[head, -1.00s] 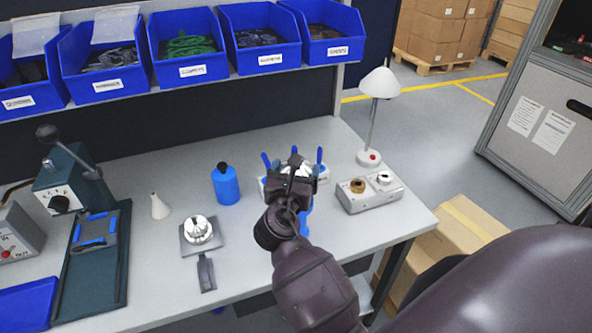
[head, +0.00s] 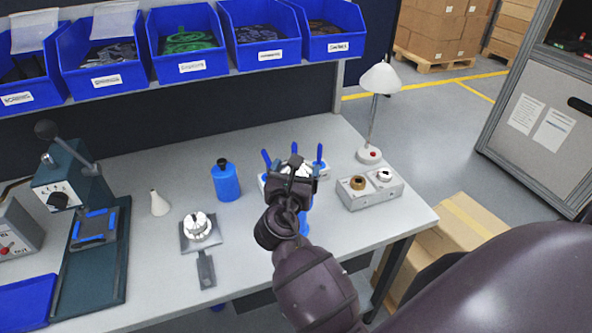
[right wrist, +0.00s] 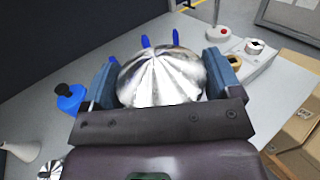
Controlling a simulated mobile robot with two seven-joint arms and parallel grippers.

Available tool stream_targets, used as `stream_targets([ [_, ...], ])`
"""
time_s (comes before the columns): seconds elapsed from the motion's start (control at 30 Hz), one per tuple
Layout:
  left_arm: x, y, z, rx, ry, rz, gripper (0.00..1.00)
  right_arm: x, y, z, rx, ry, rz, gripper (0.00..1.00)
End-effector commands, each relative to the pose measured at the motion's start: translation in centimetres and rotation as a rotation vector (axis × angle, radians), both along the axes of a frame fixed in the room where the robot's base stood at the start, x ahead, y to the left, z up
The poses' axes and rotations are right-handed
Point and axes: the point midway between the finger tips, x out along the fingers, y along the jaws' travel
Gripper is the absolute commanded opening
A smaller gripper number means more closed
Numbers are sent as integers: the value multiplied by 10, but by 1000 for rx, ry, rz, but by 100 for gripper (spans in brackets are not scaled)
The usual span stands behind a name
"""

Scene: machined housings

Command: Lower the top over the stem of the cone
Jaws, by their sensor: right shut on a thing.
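A shiny silver ribbed dome, apparently the top (right wrist: 160,78), fills the middle of the right wrist view between the two fingers of my right gripper (head: 297,165). The gripper is shut on it, in front of a blue-pronged stand on the bench in the head view. There the gripper mostly hides the top. A silver ribbed piece, apparently the cone (head: 197,229), sits on a grey square plate (head: 188,244) to the left of the gripper, well apart from it. Its stem is too small to make out. My left gripper is not in view.
A blue bottle (head: 226,182) stands between plate and gripper. A white conical bottle (head: 159,203) is left of the plate. A grey box with two fittings (head: 371,195) and a lamp (head: 368,153) are at right. A lever press (head: 70,170) stands at left.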

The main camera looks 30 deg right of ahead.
Motion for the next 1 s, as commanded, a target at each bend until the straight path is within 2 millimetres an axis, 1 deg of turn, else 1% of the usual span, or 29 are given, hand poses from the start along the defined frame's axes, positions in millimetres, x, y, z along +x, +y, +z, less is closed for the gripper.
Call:
stream_targets([
  [1.0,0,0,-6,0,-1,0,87,0,0,-12,-1,-1,1,55],
])
